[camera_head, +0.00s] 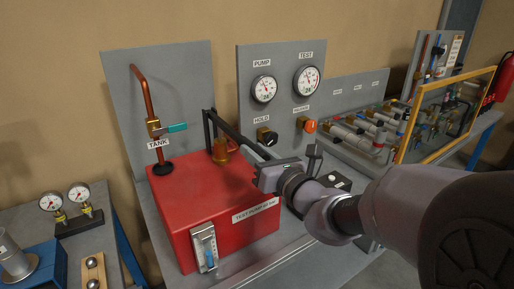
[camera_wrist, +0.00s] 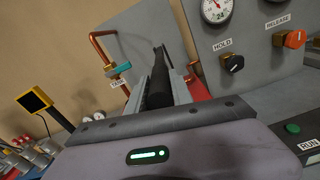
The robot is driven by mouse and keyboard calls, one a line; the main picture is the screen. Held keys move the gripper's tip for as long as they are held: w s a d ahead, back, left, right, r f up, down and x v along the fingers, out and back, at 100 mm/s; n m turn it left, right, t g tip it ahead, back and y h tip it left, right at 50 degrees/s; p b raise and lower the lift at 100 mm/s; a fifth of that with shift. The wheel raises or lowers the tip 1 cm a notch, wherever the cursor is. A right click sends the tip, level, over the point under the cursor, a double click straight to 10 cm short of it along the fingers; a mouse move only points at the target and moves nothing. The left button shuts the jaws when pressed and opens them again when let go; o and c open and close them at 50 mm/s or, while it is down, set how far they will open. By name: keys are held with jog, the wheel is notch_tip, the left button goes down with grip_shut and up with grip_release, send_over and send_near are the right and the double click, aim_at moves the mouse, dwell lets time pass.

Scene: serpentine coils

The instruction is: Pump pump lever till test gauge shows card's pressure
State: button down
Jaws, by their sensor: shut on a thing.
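The red test pump box (camera_head: 210,200) stands on the bench in the head view. Its black pump lever (camera_head: 228,130) slopes down right from the box top to my gripper (camera_head: 268,172). My gripper is shut on the lever's end; the wrist view shows the black lever (camera_wrist: 159,92) between the grey fingers. The PUMP gauge (camera_head: 264,89) and TEST gauge (camera_head: 306,81) are on the grey panel; their needles are too small to read exactly. The black HOLD knob (camera_head: 266,137) and orange RELEASE knob (camera_head: 305,124) sit below them. A white printed sheet (camera_head: 455,50) is too small to read.
A copper pipe with a teal-handled TANK valve (camera_head: 176,127) rises behind the box. Several valves and coils sit right, behind a yellow-framed clear guard (camera_head: 437,110). Two small gauges (camera_head: 66,200) stand on the left bench. A green RUN button (camera_wrist: 292,128) is near my gripper.

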dwell(0.8)
jog(key=r+g+p, duration=0.1)
jog(key=r+p, duration=0.2)
jog(key=p, duration=0.3)
jog(key=r+g+h+p, duration=0.1)
jog(key=r+p, duration=0.2)
jog(key=p, duration=0.4)
jog(key=w+r+p, duration=0.1)
jog(key=r+p, duration=0.2)
jog(key=p, duration=0.3)
jog(key=shift+a+r+g+h, duration=0.35)
jog(key=shift+r+g+h, duration=0.05)
jog(key=p, duration=0.1)
jog(key=r+p, duration=0.1)
jog(key=p, duration=0.1)
jog(key=shift+w+a+r+g, duration=0.1)
jog(key=shift+w+a+g, duration=0.05)
jog(key=shift+w+g, duration=0.15)
jog(key=shift+w+a+h+p, duration=0.1)
jog(key=shift+h+p, duration=0.2)
jog(key=shift+p, duration=0.3)
jog(key=c, duration=1.1)
grip_release()
jog(key=shift+f, duration=0.2)
